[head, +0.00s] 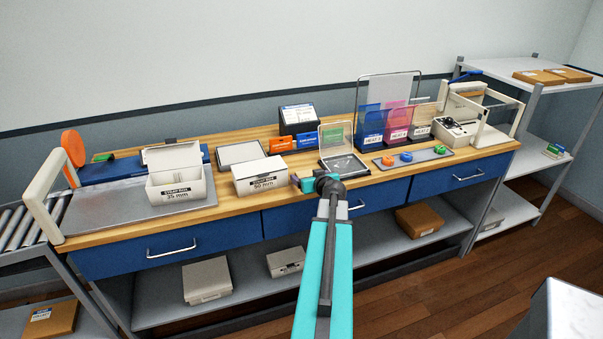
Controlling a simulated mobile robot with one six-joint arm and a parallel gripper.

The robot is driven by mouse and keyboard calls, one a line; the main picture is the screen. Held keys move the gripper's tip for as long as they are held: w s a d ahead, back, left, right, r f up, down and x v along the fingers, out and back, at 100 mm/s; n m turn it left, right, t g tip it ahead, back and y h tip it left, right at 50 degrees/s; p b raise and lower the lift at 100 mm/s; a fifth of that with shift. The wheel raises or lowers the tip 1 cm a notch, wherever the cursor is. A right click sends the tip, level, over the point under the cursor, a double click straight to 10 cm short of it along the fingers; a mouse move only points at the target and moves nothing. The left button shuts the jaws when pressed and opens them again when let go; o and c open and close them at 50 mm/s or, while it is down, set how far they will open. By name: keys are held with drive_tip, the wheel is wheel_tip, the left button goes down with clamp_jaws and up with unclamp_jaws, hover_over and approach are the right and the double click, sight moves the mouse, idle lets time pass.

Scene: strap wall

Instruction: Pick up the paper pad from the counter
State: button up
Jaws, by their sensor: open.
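I cannot surely pick out a paper pad on the wooden counter (227,204). My gripper (307,182) is small and partly hidden by its own arm in the head view. It is open, at the counter's front edge, just right of the white 50 mm strap box (262,176). A dark square tray with a raised clear lid (345,164) lies just behind and right of it. I see nothing between the fingers, but the gap hardly shows.
A white 35 mm strap box (179,185) stands to the left. A strip with coloured knobs (412,157) and coloured upright holders (396,125) stand to the right. Blue drawers (379,195) run below the counter. A rack (538,110) stands at the far right.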

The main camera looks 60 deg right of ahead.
drive_tip(key=shift+w+d+f, duration=0.1)
drive_tip(key=shift+w+f, duration=0.05)
drive_tip(key=shift+w, duration=0.05)
idle(0.3)
drive_tip(key=shift+c, duration=0.2)
drive_tip(key=c, duration=1.1)
